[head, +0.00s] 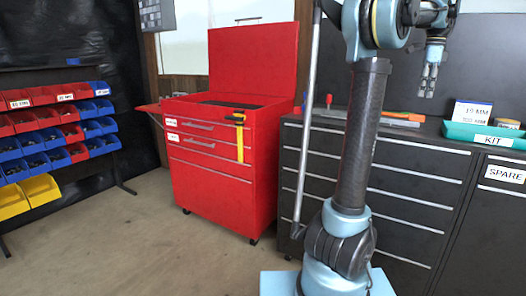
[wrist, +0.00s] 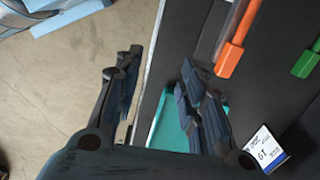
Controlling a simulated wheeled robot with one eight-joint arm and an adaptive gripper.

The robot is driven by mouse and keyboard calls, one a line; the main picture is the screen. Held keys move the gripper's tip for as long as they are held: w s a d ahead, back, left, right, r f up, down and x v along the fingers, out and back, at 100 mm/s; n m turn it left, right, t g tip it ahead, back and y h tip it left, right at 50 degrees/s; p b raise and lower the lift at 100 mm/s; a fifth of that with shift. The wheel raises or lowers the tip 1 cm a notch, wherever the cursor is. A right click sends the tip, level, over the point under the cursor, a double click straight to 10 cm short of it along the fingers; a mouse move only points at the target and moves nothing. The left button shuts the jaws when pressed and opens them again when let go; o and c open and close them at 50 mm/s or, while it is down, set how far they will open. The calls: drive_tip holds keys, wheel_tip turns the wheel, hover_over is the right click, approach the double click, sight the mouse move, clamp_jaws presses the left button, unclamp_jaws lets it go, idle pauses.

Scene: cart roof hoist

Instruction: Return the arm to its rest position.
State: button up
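My gripper (head: 428,82) hangs at the upper right of the head view, fingers pointing down, above the black cabinet's worktop. The wrist view shows its two dark fingers (wrist: 158,75) apart, with a clear gap and nothing held between them. My arm rises from its base and bends over at the top, its upper part cut off by the frame edge. Below the fingers lie the cabinet's front edge, the floor and part of a teal tray (wrist: 167,128).
A red tool cart (head: 211,190) with its lid raised stands left of my arm. The black drawer cabinet (head: 410,186) carries the teal KIT tray (head: 463,131), a labelled box (head: 472,110) and tools. Bins (head: 30,145) line the left; floor between is clear.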

drive_tip(key=s+a+f+n, duration=0.2)
drive_tip(key=a+f+n, duration=0.2)
drive_tip(key=a, duration=0.5)
drive_tip(key=s+a+f+n, duration=0.2)
drive_tip(key=a+f+n, duration=0.25)
drive_tip(key=a, duration=0.35)
drive_tip(key=s+a+f+n, duration=0.1)
drive_tip(key=a+f+n, duration=0.3)
drive_tip(key=a, duration=0.5)
drive_tip(key=s+a+f+n+t, duration=0.1)
drive_tip(key=s+a+f+n, duration=0.5)
drive_tip(key=f, duration=0.7)
drive_tip(key=s+a+f+n+t, duration=0.1)
drive_tip(key=s+a+f+n, duration=0.5)
drive_tip(key=s+a+f, duration=0.3)
wheel_tip(320, 180, down, 4)
drive_tip(key=shift+s+r, duration=0.1)
drive_tip(key=shift+s, duration=1)
drive_tip(key=shift+w+f, duration=0.2)
drive_tip(key=shift+w, duration=0.25)
